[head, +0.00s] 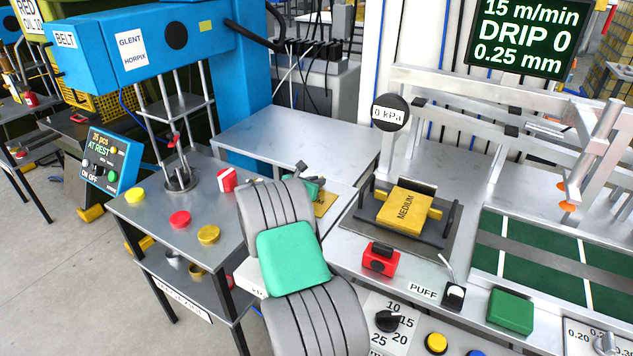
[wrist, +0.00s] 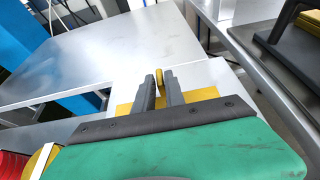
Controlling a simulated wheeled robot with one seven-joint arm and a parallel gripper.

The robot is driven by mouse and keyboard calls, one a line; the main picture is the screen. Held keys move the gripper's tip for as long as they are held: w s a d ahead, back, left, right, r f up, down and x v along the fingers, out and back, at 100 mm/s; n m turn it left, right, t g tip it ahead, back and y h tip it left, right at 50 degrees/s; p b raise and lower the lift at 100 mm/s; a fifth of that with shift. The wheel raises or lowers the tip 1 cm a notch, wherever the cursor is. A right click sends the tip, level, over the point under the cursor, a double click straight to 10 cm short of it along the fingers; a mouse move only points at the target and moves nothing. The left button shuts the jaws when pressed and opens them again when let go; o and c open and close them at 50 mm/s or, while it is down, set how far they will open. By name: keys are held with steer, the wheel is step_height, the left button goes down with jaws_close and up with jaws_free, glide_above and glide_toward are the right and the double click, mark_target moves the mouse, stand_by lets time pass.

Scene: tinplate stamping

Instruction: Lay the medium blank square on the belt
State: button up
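A yellow square marked MEDIUM (head: 407,205) lies in a dark holder on the grey machine bed. The green belt (head: 540,262) with white cross lines runs at the far right. My gripper (head: 304,172) is left of the holder, above the bench, partly hidden by my arm. In the wrist view its two dark fingers (wrist: 160,85) stand close together with a small yellow upright piece (wrist: 160,76) between the tips. Whether they press on it cannot be told. A flat yellow sheet (wrist: 200,94) lies behind the fingers; it also shows in the head view (head: 325,203), its marking mostly hidden.
A red switch box (head: 380,260), a PUFF lever (head: 453,293) and a green block (head: 510,310) line the machine's front edge. A rail frame with orange suction cups (head: 567,207) stands over the belt. The grey tabletop (head: 290,138) behind my gripper is largely bare.

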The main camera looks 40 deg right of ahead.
steer(key=o, duration=0.3)
steer(key=shift+r, duration=0.1)
